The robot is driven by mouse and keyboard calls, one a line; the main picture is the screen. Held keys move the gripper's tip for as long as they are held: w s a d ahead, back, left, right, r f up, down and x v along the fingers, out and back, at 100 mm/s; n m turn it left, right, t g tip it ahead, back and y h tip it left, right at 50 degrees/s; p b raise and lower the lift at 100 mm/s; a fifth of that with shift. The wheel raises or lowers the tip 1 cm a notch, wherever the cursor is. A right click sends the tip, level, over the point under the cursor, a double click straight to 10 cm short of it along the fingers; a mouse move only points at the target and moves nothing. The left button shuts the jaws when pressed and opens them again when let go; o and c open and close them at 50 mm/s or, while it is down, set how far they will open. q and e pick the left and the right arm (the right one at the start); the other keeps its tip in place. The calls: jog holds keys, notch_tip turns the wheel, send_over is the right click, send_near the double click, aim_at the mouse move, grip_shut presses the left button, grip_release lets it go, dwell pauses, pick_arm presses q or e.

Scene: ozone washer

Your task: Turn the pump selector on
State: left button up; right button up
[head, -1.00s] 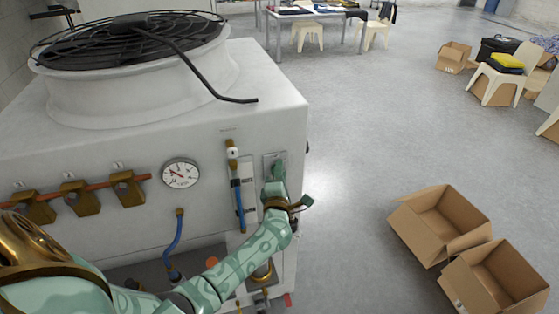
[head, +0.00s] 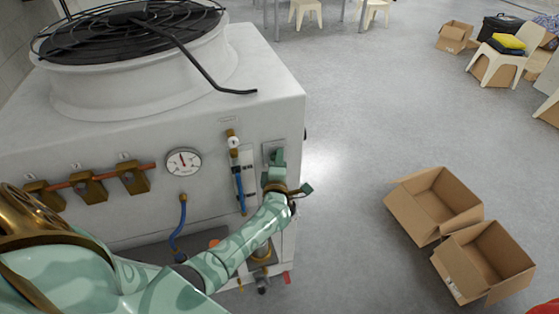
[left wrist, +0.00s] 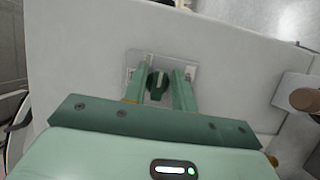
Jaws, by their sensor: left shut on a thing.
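The pump selector appears to be the dark green knob (left wrist: 157,84) with a pale mark, on a square grey plate (left wrist: 133,62) in the left wrist view. In the head view its plate (head: 267,149) is on the front of the white machine near its right edge. My left gripper (left wrist: 159,80) reaches the plate with one finger on each side of the knob, shut on it. In the head view the left gripper (head: 277,157) covers the knob. My right gripper is not in view.
The white machine (head: 225,95) carries a round gauge (head: 184,162), a flow tube (head: 239,187) beside the plate, and brass valves (head: 87,187). Open cardboard boxes (head: 435,205) lie on the floor to the right. The floor between is clear.

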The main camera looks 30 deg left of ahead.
pick_arm(q)
jog(key=o, duration=0.7)
jog(key=v, duration=1.6)
jog(key=shift+s, duration=0.2)
